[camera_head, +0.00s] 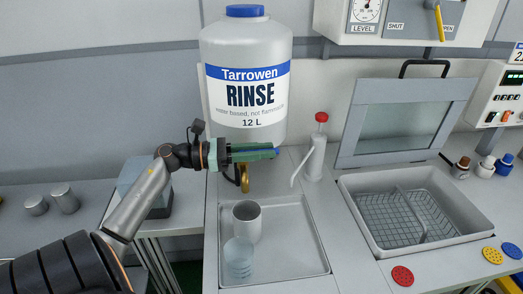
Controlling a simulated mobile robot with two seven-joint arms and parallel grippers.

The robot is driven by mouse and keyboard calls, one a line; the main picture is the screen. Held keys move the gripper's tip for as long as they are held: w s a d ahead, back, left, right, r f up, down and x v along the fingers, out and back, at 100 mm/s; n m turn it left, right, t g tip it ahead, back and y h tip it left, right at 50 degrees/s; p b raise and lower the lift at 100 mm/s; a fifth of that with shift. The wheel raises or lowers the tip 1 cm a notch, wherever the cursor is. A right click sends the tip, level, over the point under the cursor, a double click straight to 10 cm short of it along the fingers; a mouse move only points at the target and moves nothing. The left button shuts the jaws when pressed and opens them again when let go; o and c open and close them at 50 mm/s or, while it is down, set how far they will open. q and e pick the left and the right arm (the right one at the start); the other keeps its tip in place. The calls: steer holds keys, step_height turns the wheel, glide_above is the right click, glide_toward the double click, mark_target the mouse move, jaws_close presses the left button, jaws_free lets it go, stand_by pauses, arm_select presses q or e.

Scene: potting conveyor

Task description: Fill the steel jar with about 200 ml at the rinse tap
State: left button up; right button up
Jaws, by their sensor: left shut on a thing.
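The steel jar (246,230), a grey open-topped cylinder, stands upright on the shallow tray (300,262). In the picture it is just below the brass spout (244,181) of the rinse tap. No stream shows between spout and jar, and I cannot see the level inside. The large white rinse container (246,60) stands behind the tap. My left gripper (268,153) is at the tap, its green fingers level and shut on what looks like the tap's blue handle (277,152); the fingers hide most of it. My right gripper is out of view.
A clear beaker (238,262) stands in front of the jar on the tray. A white wash bottle with a red cap (321,118) is right of the tap. Farther right is a basin (455,236) with a wire basket and raised lid. Two metal cups (65,198) stand far left.

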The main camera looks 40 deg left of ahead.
arm_select(q)
jaws_close()
stand_by(0.3)
stand_by(0.6)
